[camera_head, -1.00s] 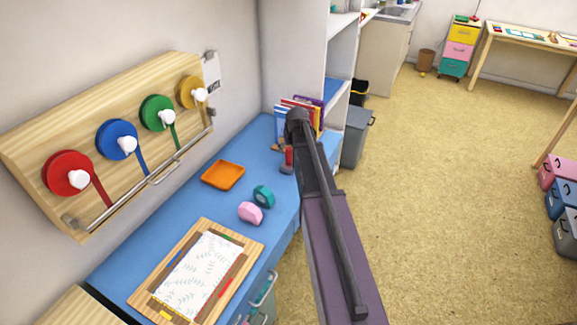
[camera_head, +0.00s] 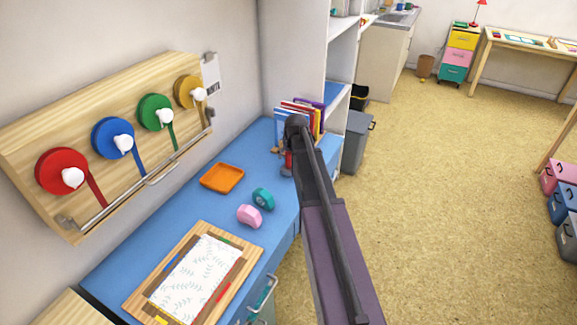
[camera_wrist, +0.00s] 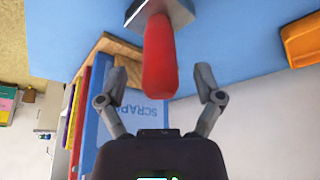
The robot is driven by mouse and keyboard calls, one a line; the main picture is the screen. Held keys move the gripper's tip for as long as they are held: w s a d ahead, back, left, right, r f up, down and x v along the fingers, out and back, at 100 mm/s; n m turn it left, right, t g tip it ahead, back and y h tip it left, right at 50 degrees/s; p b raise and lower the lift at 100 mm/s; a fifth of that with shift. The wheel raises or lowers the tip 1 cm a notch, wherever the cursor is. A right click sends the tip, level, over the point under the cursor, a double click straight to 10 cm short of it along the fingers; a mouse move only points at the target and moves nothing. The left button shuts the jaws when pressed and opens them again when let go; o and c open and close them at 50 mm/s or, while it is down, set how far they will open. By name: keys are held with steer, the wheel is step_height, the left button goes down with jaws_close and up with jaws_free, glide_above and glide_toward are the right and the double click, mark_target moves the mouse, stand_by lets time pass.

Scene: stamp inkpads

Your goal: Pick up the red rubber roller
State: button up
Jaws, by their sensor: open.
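The red rubber roller (camera_wrist: 160,58) shows in the wrist view as a rounded red bar with a grey block at its far end, on the blue desk top. My gripper (camera_wrist: 160,84) is open, with one finger on each side of the red bar and a visible gap on both sides. Whether the bar is level with the fingertips in depth I cannot tell. In the head view, a small part of the red bar (camera_head: 288,160) shows beside my arm, which hides the rest and my fingers.
Upright books (camera_head: 303,112) stand at the desk's far end, close to a finger in the wrist view. An orange tray (camera_head: 222,178), teal (camera_head: 263,198) and pink (camera_head: 249,215) tape-like items and a wooden board (camera_head: 238,292) lie nearer. Ribbon spools (camera_head: 62,172) hang on the wall.

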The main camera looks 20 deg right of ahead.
jaws_close()
steer(key=shift+r, duration=0.15)
step_height(320, 180, up, 4)
steer(key=p, duration=0.3)
steer(key=shift+f+p, duration=0.25)
steer(key=shift+p, duration=0.15)
steer(key=s+a+r+p, duration=0.1)
steer(key=s+a, duration=0.1)
steer(key=s, duration=1.4)
